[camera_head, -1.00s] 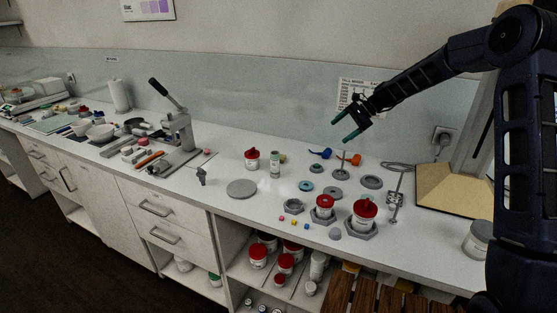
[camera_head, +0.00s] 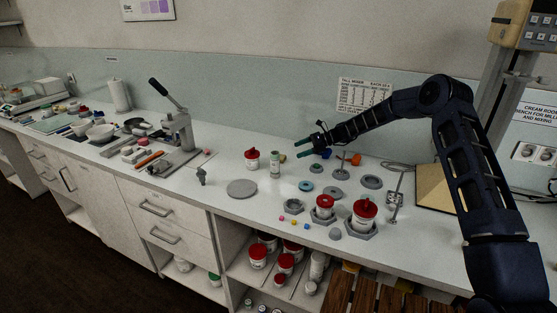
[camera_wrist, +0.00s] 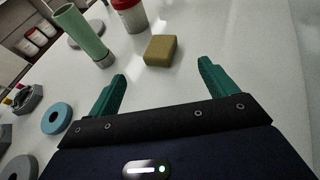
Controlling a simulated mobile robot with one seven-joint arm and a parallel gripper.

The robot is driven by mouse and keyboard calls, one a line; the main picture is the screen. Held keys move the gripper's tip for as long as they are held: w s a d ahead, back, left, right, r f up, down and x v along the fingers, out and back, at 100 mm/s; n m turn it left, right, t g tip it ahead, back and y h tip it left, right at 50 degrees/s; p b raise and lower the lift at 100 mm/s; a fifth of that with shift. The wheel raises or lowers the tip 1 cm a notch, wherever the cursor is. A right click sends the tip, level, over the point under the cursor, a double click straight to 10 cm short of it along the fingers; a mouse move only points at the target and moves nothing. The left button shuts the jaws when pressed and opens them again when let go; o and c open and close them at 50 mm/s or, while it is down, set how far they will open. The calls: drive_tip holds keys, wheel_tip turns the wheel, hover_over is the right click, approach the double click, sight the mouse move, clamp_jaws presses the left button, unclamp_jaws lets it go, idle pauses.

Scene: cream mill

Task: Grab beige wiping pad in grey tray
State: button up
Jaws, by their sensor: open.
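My gripper (camera_head: 299,150) is open and empty above the bench, near the back wall; its green fingers (camera_wrist: 162,73) also show in the wrist view. A tan block (camera_wrist: 160,50), which may be the beige wiping pad, lies on the bare white bench just beyond and between the fingertips in the wrist view, touching neither. No tray is seen under it. I cannot surely pick out a grey tray in either view.
A green tube (camera_wrist: 80,35) and a red-lidded jar (camera_head: 252,159) stand near the tan block. A blue ring (camera_head: 306,186), a grey disc (camera_head: 241,189) and red-lidded jars in grey hexagonal holders are on the bench. A lever press (camera_head: 177,130) stands further left.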

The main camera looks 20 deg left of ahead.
sight(281, 156)
drive_tip(key=x, duration=1)
drive_tip(key=shift+w, duration=0.1)
drive_tip(key=c, duration=1.4)
